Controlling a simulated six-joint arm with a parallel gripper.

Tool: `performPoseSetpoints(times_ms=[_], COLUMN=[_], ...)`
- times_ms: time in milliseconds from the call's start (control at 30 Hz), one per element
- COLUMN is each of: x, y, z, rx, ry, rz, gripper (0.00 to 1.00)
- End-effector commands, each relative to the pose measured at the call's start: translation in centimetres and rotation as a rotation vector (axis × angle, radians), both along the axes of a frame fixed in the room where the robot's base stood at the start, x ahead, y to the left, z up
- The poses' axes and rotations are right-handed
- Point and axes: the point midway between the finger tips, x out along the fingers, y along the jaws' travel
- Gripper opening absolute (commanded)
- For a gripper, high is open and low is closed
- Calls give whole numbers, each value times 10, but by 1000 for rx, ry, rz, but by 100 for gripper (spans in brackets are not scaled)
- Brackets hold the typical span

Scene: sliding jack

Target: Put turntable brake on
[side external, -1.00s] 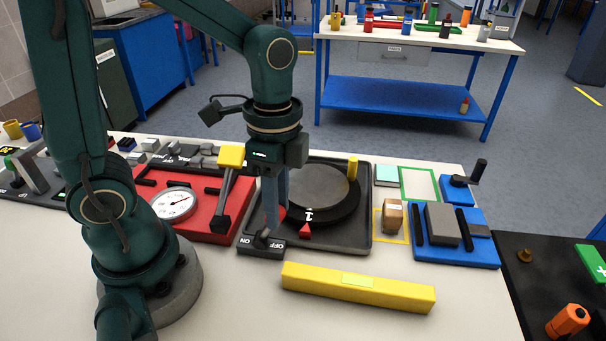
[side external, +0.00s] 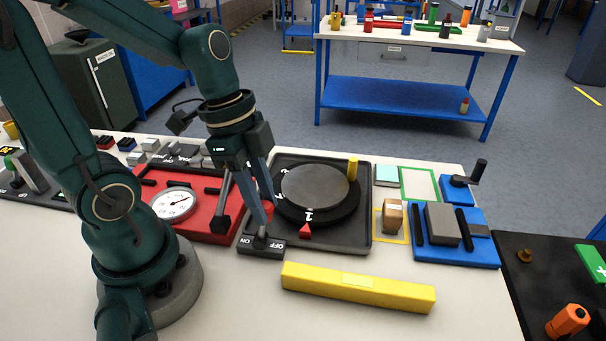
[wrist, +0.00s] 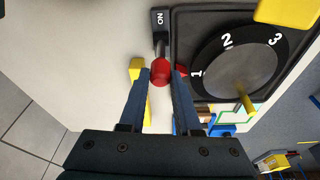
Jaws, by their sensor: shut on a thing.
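The turntable (side external: 315,187) is a grey disc on a black numbered ring in a dark tray, with 1 beside the red pointer (side external: 305,231). Its brake is a small lever on a black plate (side external: 262,247) at the tray's front left corner, marked ON on the left and OFF on the right. The lever's red knob (wrist: 160,72) sits between my fingertips in the wrist view. My gripper (side external: 263,220) is shut on this knob, tilted, with its fingers over the plate. The fingers partly hide the lever, so its exact angle is unclear. OFF is hidden in the wrist view.
A yellow bar (side external: 358,288) lies in front of the tray. A red panel with a dial (side external: 175,204) and a black-ended lever (side external: 222,215) stands close on the left. A wooden block (side external: 392,216) and a blue fixture (side external: 455,250) are to the right.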

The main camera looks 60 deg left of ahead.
Motion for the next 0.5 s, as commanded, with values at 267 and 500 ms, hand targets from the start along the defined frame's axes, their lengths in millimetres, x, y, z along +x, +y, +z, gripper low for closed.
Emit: performPoseSetpoints(times_ms=[267, 500], x=[1, 1], y=[1, 0], z=[1, 1], rx=[-7, -8], ry=[-16, -15], rz=[1, 1], gripper=[0, 62])
